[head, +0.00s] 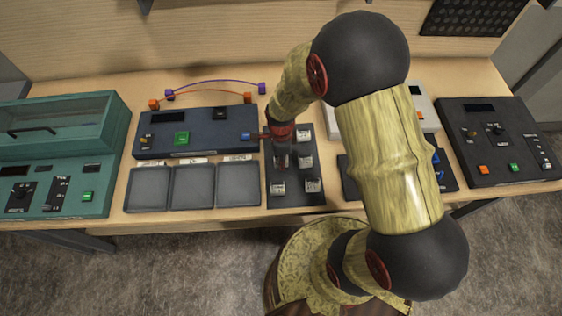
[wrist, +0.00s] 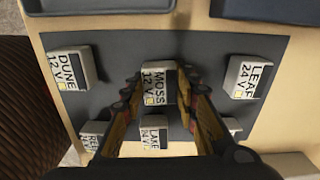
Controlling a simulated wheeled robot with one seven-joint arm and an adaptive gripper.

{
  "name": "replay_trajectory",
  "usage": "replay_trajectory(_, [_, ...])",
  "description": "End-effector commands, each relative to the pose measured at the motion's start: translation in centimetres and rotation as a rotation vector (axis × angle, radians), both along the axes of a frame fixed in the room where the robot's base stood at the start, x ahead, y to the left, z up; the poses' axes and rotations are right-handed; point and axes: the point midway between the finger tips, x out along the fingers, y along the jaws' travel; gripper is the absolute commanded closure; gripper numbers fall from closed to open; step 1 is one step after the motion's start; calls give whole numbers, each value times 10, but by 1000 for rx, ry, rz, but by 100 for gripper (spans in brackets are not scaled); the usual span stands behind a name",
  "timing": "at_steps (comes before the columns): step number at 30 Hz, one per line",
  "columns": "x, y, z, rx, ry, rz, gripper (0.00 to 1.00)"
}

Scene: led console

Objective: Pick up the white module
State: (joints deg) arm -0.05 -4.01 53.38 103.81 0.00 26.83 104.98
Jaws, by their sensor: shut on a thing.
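Several white modules with printed labels sit on a dark mat (head: 295,198). In the wrist view my gripper (wrist: 158,88) is shut on the white module marked MOSS 12 V (wrist: 156,75), one finger on each side. I cannot tell whether that module touches the mat. Around it are the modules marked DUNE 12 V (wrist: 73,68), LEAF 24 V (wrist: 249,76) and LAKE 24 V (wrist: 153,138). Another at lower left (wrist: 96,136) is partly cut off by my gripper. In the head view my gripper (head: 282,160) points down over the mat's left part.
Left of the mat are three grey trays (head: 172,188) and a dark blue console (head: 195,145) with coloured buttons. A teal case (head: 55,150) stands at far left. A black console (head: 500,145) is at right. My arm hides part of the right side.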

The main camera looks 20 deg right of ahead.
Motion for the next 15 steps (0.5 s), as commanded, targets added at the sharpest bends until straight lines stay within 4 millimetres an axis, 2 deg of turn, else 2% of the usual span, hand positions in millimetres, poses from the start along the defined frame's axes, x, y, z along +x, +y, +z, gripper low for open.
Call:
replay_trajectory(8, [0,0,0,0,0,0,96])
replay_trajectory(15, [0,0,1,0,-1,0,97])
